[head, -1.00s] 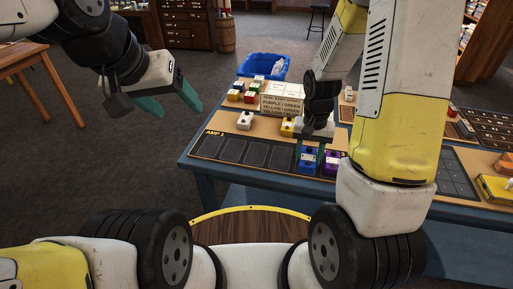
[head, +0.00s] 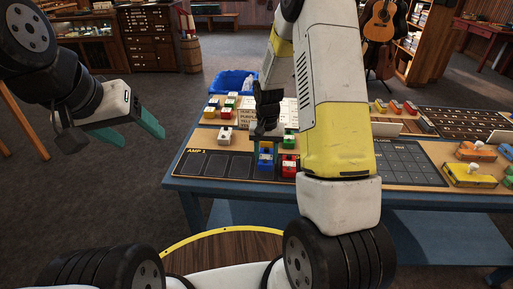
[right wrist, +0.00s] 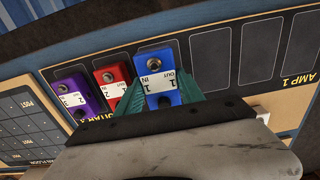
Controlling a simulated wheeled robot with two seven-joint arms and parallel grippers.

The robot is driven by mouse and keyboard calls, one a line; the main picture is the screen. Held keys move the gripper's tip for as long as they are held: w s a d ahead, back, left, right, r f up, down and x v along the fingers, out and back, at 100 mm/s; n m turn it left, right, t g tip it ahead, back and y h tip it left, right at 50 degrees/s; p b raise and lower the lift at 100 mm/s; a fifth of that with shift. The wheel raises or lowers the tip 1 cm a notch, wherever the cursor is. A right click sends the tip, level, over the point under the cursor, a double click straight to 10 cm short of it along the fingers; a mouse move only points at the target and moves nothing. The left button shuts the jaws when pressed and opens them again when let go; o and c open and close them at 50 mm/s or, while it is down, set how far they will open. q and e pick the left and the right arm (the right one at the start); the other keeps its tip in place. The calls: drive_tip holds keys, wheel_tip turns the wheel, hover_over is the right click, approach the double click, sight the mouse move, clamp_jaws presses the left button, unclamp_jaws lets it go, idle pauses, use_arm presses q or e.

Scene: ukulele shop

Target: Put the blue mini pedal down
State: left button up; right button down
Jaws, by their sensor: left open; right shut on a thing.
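The blue mini pedal (head: 265,162), labelled 1, is held in my right gripper (head: 268,142) at the front of the dark AMP 1 board (head: 204,164). In the right wrist view the blue pedal (right wrist: 156,76) sits between the teal fingers (right wrist: 160,100), over an outlined slot. I cannot tell whether its base touches the board. A red pedal (right wrist: 112,80) labelled 2 stands beside it, and a purple pedal (right wrist: 72,92) labelled 3 beyond. The red pedal also shows in the head view (head: 289,165). My left gripper (head: 132,134) is open and empty, left of the table.
Several empty outlined slots lie left of the blue pedal. A white pedal (head: 225,136), a green pedal (head: 290,141) and a text card (head: 283,110) stand behind. A blue bin (head: 232,82) is beyond the table.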

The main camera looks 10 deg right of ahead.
sight(264, 161)
drive_tip(key=shift+w, duration=0.6)
drive_tip(key=shift+w+a+f, duration=0.1)
drive_tip(key=shift+w+f, duration=0.05)
drive_tip(key=shift+f, duration=1.65)
drive_tip(key=c, duration=0.7)
unclamp_jaws()
drive_tip(key=shift+f, duration=0.15)
